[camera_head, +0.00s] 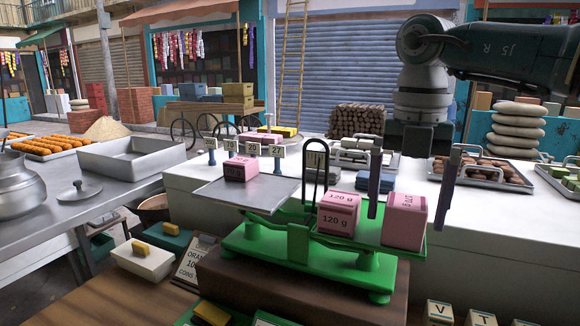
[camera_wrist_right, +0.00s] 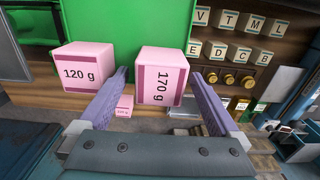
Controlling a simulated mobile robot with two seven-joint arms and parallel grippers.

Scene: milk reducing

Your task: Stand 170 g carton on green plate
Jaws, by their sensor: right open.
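The pink 170 g carton (camera_head: 405,217) is at the right end of the green plate (camera_head: 372,256). Its label reads sideways; in the right wrist view this carton (camera_wrist_right: 165,75) also shows sideways print. My right gripper (camera_head: 406,220) is open, with its fingers on either side of the 170 g carton. The pink 120 g carton (camera_head: 338,220) stands upright on the same plate, to the left, outside the fingers. I cannot tell whether the fingers touch the 170 g carton. My left gripper is out of view.
The balance's grey pan (camera_head: 255,190) holds a pink 70 g carton (camera_head: 240,168). A dark looped upright (camera_head: 316,170) stands beside the plate. Number tags (camera_head: 253,150) line the back. Letter tiles (camera_head: 440,311) are at the front right. A white counter lies behind.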

